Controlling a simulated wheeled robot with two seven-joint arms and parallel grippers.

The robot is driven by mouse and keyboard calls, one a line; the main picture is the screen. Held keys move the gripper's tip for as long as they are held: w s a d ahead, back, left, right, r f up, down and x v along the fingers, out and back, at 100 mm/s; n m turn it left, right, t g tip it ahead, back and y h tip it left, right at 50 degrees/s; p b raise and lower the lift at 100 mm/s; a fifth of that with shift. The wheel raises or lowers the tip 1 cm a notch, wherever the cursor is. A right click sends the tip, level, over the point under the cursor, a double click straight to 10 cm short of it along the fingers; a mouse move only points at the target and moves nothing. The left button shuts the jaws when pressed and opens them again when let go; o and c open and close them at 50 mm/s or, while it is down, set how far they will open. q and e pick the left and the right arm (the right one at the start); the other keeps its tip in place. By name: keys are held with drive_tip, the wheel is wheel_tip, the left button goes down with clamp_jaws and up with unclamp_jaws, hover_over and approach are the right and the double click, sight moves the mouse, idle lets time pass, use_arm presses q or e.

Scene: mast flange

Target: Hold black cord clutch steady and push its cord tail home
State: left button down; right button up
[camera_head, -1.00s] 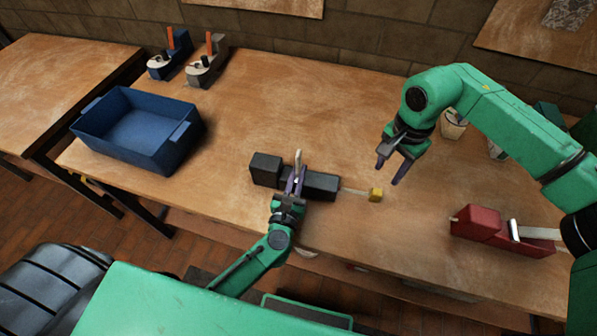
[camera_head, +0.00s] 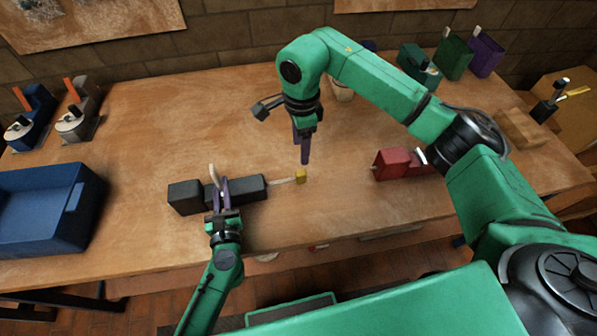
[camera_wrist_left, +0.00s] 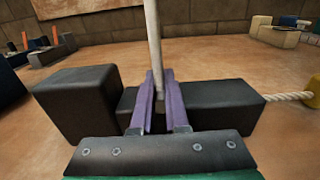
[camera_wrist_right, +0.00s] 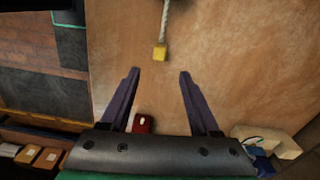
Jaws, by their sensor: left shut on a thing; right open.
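The black cord clutch (camera_head: 248,188) lies on the workbench, with a taller block at its left end and an upright pale lever (camera_wrist_left: 153,35). Its pale cord tail (camera_head: 281,181) runs out of the right end to a yellow tip (camera_head: 300,177), also in the right wrist view (camera_wrist_right: 160,53). My left gripper (camera_head: 221,187) is shut on the clutch's narrow middle, the lever rising by its fingers (camera_wrist_left: 165,92). My right gripper (camera_head: 305,160) points down close to the yellow tip. Its fingers (camera_wrist_right: 158,73) are open and empty, and the tip shows beyond them, apart.
A red clutch (camera_head: 392,163) sits to the right on the bench. A blue bin (camera_head: 85,215) stands at the left. Blue and grey clutches stand at the back left, and teal, green and purple things at the back right. The bench's middle is clear.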

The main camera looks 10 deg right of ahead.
sight(301, 172)
drive_tip(key=shift+m, duration=0.4)
wheel_tip(301, 172, down, 12)
clamp_jaws()
idle(1.3)
